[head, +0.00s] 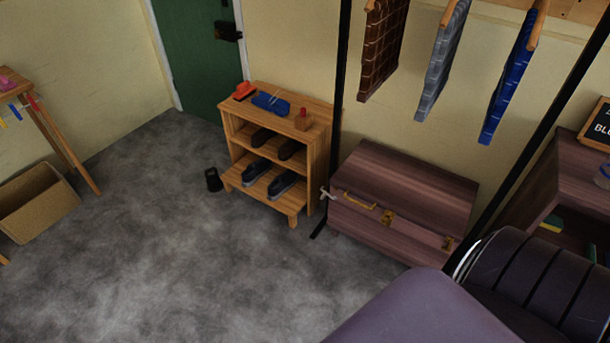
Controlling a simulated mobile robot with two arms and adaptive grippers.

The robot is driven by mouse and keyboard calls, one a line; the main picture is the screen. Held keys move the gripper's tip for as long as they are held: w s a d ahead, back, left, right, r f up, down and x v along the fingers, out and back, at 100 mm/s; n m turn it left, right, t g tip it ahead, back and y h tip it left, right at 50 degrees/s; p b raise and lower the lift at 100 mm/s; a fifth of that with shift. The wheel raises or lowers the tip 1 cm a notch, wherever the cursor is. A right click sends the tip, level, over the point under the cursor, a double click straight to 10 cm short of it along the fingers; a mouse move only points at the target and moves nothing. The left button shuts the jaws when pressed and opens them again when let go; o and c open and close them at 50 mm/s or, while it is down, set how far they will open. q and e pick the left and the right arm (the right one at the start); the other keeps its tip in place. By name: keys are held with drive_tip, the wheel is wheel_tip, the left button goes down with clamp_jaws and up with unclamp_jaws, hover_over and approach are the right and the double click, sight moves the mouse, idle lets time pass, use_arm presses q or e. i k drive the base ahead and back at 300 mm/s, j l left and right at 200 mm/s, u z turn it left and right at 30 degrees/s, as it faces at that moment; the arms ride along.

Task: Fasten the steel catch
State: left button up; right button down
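A purple-brown wooden chest (415,185) stands against the wall right of the middle, and its lid looks down. Its front has a yellow handle (358,201) and two brass-coloured fittings, one near the middle (388,217) and one to the right (448,242). A small pale grey metal-looking piece (328,193) sticks out at the chest's left end. It is too small to tell whether this is the steel catch or whether it is fastened. The chest's lower right is partly hidden by a dark shape in front. Neither gripper is in view.
A wooden shoe rack (235,150) stands left of the chest, with a small black object (213,180) on the floor beside it. A green door (195,55) is behind. Garments (445,60) hang above the chest. Grey floor (150,255) is clear at front left.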

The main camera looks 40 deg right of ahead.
sight(322, 197)
drive_tip(key=i, duration=1.9)
drive_tip(key=i+z, duration=0.1)
drive_tip(key=i, duration=0.8)
drive_tip(key=i+j+z, duration=0.1)
drive_tip(key=i, duration=0.8)
drive_tip(key=i+j+z, duration=0.15)
drive_tip(key=z, duration=1.75)
